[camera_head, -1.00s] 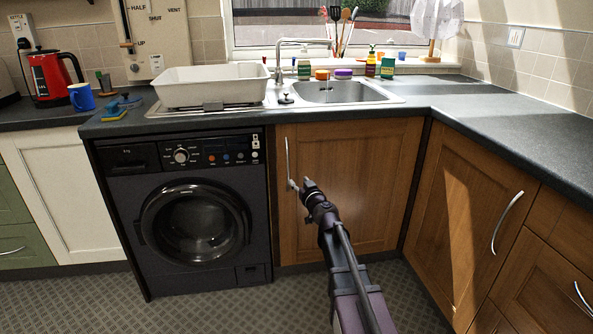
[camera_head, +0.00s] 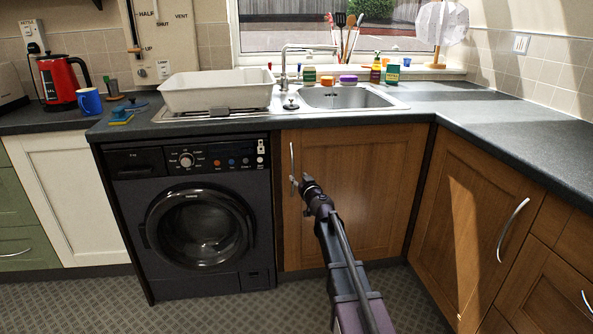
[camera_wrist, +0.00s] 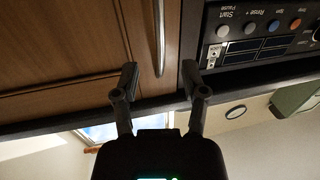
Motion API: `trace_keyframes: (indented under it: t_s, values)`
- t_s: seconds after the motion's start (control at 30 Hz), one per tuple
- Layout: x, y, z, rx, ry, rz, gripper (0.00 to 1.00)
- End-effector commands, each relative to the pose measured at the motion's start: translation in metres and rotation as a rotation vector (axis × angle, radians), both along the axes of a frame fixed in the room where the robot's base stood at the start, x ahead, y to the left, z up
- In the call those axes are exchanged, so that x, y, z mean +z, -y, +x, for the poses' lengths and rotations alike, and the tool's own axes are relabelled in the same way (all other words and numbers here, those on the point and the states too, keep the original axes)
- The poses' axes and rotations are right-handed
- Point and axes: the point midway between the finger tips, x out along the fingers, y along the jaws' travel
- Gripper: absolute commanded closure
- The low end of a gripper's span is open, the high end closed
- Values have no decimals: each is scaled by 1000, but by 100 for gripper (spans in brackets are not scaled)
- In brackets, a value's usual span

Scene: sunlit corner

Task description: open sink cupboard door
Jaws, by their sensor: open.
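The sink cupboard door (camera_head: 352,190) is brown wood under the sink and is shut. Its handle (camera_head: 291,157) is an upright silver bar near the door's left edge. My gripper (camera_head: 299,184) is open at the lower part of the handle in the head view, which hides the handle's bottom end. In the wrist view, my two fingertips (camera_wrist: 160,80) stand apart with the handle (camera_wrist: 159,35) between them in the picture. I cannot tell how far the fingers reach around the bar, or whether they touch it.
A black washing machine (camera_head: 200,225) stands just left of the door. Another brown cupboard (camera_head: 468,225) with a curved handle stands at right angles on the right. The dark worktop (camera_head: 490,112) overhangs the doors. Patterned floor (camera_head: 225,310) is open in front.

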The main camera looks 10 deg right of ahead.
Motion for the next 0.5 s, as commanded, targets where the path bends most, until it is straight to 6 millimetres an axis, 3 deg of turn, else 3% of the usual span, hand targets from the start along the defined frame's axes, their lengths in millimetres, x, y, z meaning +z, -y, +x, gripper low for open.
trace_keyframes:
  t_s: [0.2, 0.5]
  values:
    - [0, -6, 37, -1, 0, 0, 44]
    - [0, -11, 64, -2, 0, 0, 44]
